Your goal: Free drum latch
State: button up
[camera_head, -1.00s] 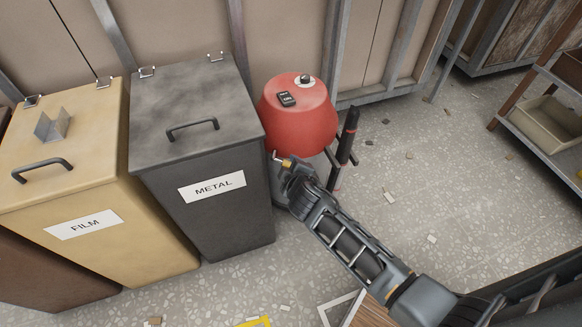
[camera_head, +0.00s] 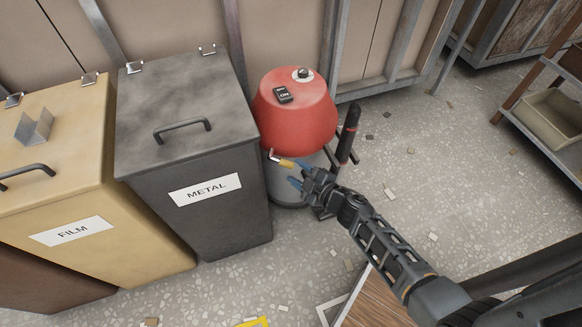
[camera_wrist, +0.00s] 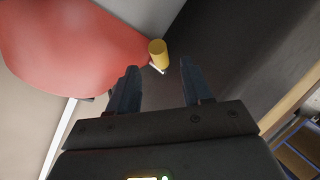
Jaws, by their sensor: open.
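The drum is a round vessel with a red top (camera_head: 297,112) and a grey lower body (camera_head: 287,190), standing right of the METAL bin. Its latch is a small bent metal piece with a yellow grip (camera_head: 286,163), at the lower front edge of the red top. My gripper (camera_head: 299,175) is open with blue fingertips, just right of and below the yellow grip. In the wrist view the yellow grip (camera_wrist: 158,53) appears just beyond the gap between my two fingers (camera_wrist: 160,82), with nothing held between them. The red top (camera_wrist: 75,45) fills the upper left there.
The dark METAL bin (camera_head: 240,206) stands close at the drum's left, with the tan FILM bin (camera_head: 130,255) beyond it. A black upright handle (camera_head: 348,132) stands close at the drum's right. A shelf with a tray (camera_head: 555,117) is at far right. The speckled floor between is mostly free.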

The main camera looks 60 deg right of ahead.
aim_at(289, 166)
jog(key=shift+b+x, duration=0.4)
jog(key=shift+x, duration=1.45)
jog(key=shift+c, duration=0.5)
grip_shut()
